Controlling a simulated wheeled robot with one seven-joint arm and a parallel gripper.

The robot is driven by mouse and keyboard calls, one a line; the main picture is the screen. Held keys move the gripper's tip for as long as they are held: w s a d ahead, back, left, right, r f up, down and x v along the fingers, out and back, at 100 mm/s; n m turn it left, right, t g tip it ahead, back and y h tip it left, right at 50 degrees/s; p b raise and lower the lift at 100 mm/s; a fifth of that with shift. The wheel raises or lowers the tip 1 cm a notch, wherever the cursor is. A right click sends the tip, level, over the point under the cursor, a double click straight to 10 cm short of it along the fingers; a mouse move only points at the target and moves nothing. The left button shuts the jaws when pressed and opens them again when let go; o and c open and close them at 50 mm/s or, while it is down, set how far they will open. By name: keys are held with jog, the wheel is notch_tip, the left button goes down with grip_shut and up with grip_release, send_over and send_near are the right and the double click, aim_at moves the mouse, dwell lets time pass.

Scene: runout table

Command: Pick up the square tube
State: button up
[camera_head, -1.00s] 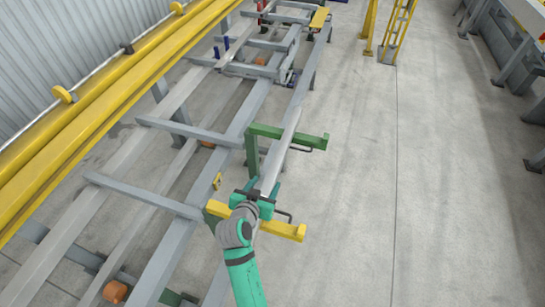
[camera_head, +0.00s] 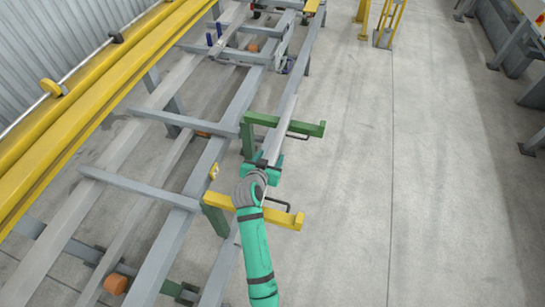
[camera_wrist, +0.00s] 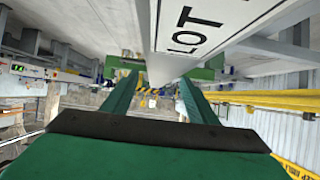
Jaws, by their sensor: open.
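The square tube (camera_head: 276,140) is a long, pale grey bar lying lengthwise across the green bracket (camera_head: 312,128). Its near part is hidden by my gripper and arm. In the wrist view the tube (camera_wrist: 178,38) runs away from the camera with dark "LOT" lettering on its face. My gripper (camera_head: 262,167) is over the tube, between the green bracket and the yellow bracket (camera_head: 285,218). In the wrist view my gripper (camera_wrist: 158,80) has its two green fingers apart, with the tube lined up between them in the picture. I cannot tell whether they touch it.
Grey rack beams (camera_head: 140,185) and yellow rails (camera_head: 85,90) run along the left. Thin dark hooks stand at the bracket ends. A yellow frame (camera_head: 388,25) stands at the back. The concrete floor (camera_head: 380,170) to the right is clear.

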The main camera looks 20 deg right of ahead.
jog(key=shift+w+d+f, duration=0.25)
jog(key=shift+w, duration=0.2)
grip_shut()
jog(key=shift+r, duration=0.2)
